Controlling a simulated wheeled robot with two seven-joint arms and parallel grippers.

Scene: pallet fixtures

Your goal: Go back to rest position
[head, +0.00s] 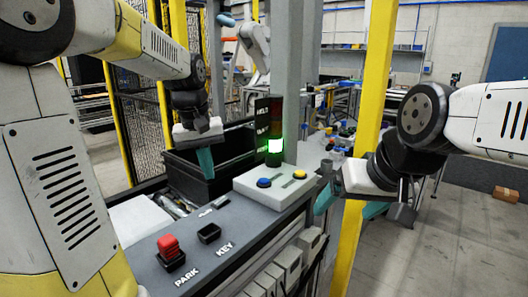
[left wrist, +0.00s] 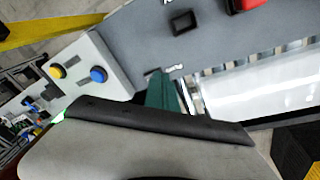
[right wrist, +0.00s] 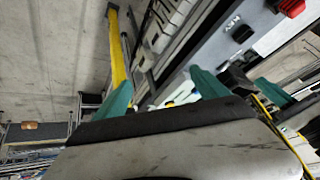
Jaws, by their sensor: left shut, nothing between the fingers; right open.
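My left gripper (head: 206,165) hangs at the left over the front of the black bin, with its teal fingers together and nothing between them. In the left wrist view its teal fingertips (left wrist: 163,92) are above the grey panel, apart from the parts on it. My right gripper (head: 350,206) is on the right side, beyond the panel's right edge and close to the yellow post. Its two teal fingers are spread and empty, as the right wrist view (right wrist: 160,98) also shows. Both grippers are clear of the panel's controls.
The grey panel (head: 222,232) carries a red PARK button (head: 170,250), a black KEY socket (head: 209,233) and a white box with blue (head: 264,183) and yellow (head: 299,174) buttons. A stack light (head: 275,146) glows green. The black bin (head: 215,180) stands behind; a yellow post (head: 370,110) is right.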

